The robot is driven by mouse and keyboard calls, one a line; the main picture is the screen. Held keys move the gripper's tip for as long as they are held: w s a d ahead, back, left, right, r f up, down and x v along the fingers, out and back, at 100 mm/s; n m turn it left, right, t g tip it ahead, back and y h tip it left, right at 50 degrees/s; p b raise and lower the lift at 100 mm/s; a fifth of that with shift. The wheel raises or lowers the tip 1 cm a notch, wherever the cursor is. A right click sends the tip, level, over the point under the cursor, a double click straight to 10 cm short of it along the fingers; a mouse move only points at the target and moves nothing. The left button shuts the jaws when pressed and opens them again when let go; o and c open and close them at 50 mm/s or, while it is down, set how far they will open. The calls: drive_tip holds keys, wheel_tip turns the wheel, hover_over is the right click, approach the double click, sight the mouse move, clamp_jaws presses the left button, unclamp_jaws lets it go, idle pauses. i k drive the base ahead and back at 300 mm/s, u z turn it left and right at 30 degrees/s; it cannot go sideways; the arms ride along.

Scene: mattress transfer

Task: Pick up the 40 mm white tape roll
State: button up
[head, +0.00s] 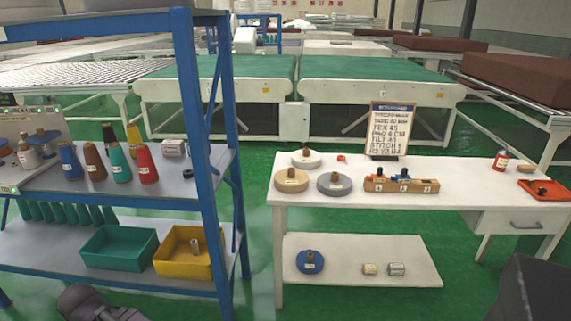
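Several tape rolls lie flat at the left end of the white table. A white roll (313,161) with a brown core is at the back. A cream roll (291,186) is at the front left and a grey roll (334,189) at the front right; both carry small labels too small to read. I cannot tell from the picture which roll is 40 mm wide. A blue roll (310,266) lies on the table's lower shelf. My gripper does not show; only a dark grey rounded part, apparently of my arm, shows at the bottom left edge.
A blue-framed rack (207,150) with thread cones and bins stands left. Green floor separates rack and table.

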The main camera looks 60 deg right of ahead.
sight(306, 158)
drive_tip(key=u, duration=1.1)
drive_tip(key=k, duration=1.95)
drive_tip(key=z, duration=1.3)
